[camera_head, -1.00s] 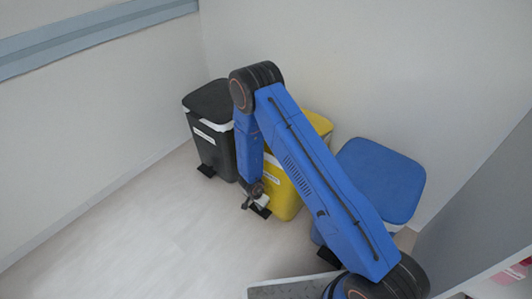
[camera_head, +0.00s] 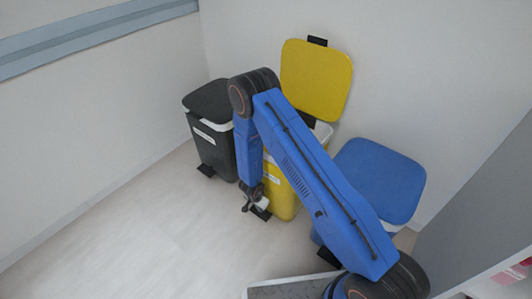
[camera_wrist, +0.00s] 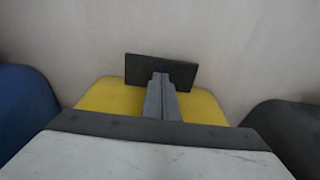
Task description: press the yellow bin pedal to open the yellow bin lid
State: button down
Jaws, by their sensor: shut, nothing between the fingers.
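The yellow bin (camera_head: 284,198) stands between the other two bins, partly hidden by my arm. Its yellow lid (camera_head: 315,80) is open, standing up near the wall behind. The dark yellow bin pedal (camera_head: 262,214) sticks out low at the bin's front. My gripper (camera_head: 248,207) is low at the pedal, pointing down. In the wrist view my gripper (camera_wrist: 160,80) is shut and empty, with its fingertips over the dark pedal plate (camera_wrist: 137,68). Contact between tips and pedal is too small to tell for certain. Part of the yellow bin (camera_wrist: 100,96) shows behind the fingers.
A black bin (camera_head: 211,150) with a shut lid and its own pedal (camera_head: 206,171) stands at left. A blue bin (camera_head: 378,180) with a shut lid stands at right, partly behind my arm. Free floor (camera_head: 130,230) lies in front and left. Walls close in behind.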

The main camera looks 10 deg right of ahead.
notch_tip(320, 180, up, 9)
dwell(0.7)
jog(key=shift+f, duration=0.1)
dwell(0.9)
